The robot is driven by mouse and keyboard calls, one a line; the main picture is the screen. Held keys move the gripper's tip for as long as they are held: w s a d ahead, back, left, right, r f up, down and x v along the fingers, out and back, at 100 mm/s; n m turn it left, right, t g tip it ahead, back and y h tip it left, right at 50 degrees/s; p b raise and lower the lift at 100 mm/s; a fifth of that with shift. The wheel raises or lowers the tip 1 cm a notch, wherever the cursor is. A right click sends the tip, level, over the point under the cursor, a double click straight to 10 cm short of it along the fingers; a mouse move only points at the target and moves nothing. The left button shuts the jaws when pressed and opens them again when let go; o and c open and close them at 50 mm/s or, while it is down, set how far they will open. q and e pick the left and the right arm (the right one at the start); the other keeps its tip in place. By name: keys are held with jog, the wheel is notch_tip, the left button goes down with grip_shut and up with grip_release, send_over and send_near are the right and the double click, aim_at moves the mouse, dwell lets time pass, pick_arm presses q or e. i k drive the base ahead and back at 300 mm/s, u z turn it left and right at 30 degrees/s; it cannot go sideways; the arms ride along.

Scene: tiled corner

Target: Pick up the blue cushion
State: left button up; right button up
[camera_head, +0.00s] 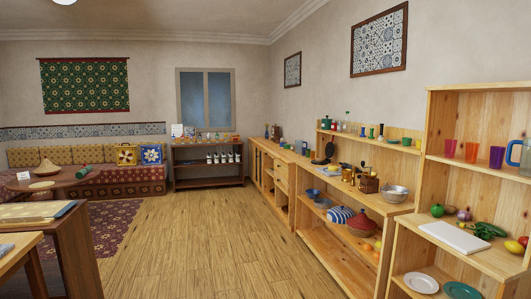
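The blue cushion (150,155) is small in the head view, at the far end of the room. It is blue with a pale pattern and leans upright against the backrest of the bench (110,183), near its right end. A yellow patterned cushion (126,154) stands just to its left. Neither of my grippers shows in this view.
Wooden floor (190,230) lies clear through the middle. Wooden shelves (320,250) with dishes and food line the right side. A table (60,235) stands at the near left, a round table (50,182) behind it. A dark shelf (207,170) stands right of the bench.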

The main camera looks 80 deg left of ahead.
aim_at(150, 154)
jog(key=u, duration=3.55)
jog(key=i, duration=1.85)
jog(key=z, duration=0.25)
jog(key=i, duration=3.15)
jog(key=z, duration=0.05)
jog(key=i, duration=3.2)
jog(key=u, duration=0.15)
jog(key=i, duration=3.15)
jog(key=u, duration=0.35)
jog(key=i, duration=1.95)
jog(key=u, duration=0.15)
